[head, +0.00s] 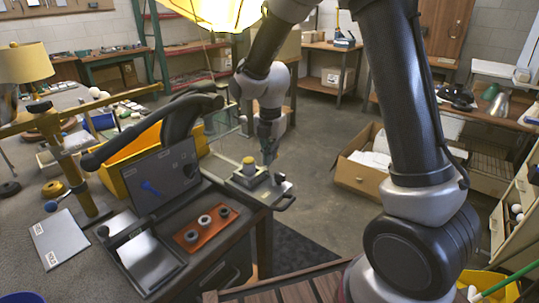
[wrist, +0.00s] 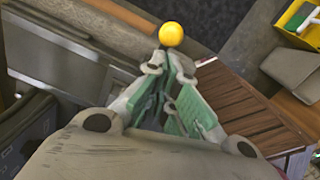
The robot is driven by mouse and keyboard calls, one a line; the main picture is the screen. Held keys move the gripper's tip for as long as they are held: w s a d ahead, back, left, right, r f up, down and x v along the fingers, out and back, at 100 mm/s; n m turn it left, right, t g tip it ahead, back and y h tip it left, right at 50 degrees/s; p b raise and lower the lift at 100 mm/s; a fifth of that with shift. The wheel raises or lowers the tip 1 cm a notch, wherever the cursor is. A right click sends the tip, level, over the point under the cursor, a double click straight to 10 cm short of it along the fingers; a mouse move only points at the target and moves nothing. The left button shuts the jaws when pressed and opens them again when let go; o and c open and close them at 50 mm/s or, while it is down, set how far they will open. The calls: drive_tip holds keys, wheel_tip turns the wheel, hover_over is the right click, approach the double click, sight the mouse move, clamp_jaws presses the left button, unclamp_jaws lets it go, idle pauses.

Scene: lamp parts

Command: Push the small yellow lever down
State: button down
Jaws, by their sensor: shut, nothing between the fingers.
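A round yellow knob (wrist: 171,34), which looks like the end of the small yellow lever, sits just beyond my fingertips in the wrist view. The lever's shaft is hidden there. In the head view a small yellow-topped part (head: 248,161) stands on a grey device at the table's corner; I cannot tell for sure that it is the same knob. My gripper (head: 268,152) points down just right of that part. In the wrist view my gripper (wrist: 173,58) has its green-padded fingers together and empty. I cannot tell whether the fingertips touch the knob.
A panel (head: 160,180) with a blue lever (head: 150,188) stands left of the device. A red-brown plate (head: 207,229) with several dark rings lies in front. A yellow bin (head: 135,160) stands behind the panel. A cardboard box (head: 357,165) sits on the floor beyond clear floor.

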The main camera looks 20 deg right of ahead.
drive_tip(key=shift+w+d+f+g+y, duration=0.15)
drive_tip(key=shift+w+d+g+y, duration=0.1)
drive_tip(key=shift+d+g+y, duration=0.35)
drive_tip(key=shift+w+d+f+y, duration=0.5)
drive_tip(key=shift+w+d+f, duration=0.25)
drive_tip(key=shift+f, duration=0.1)
drive_tip(key=shift+s+a, duration=0.15)
idle(0.4)
drive_tip(key=shift+s+a+r, duration=0.2)
drive_tip(key=shift+s+a, duration=0.15)
drive_tip(key=shift+a, duration=0.2)
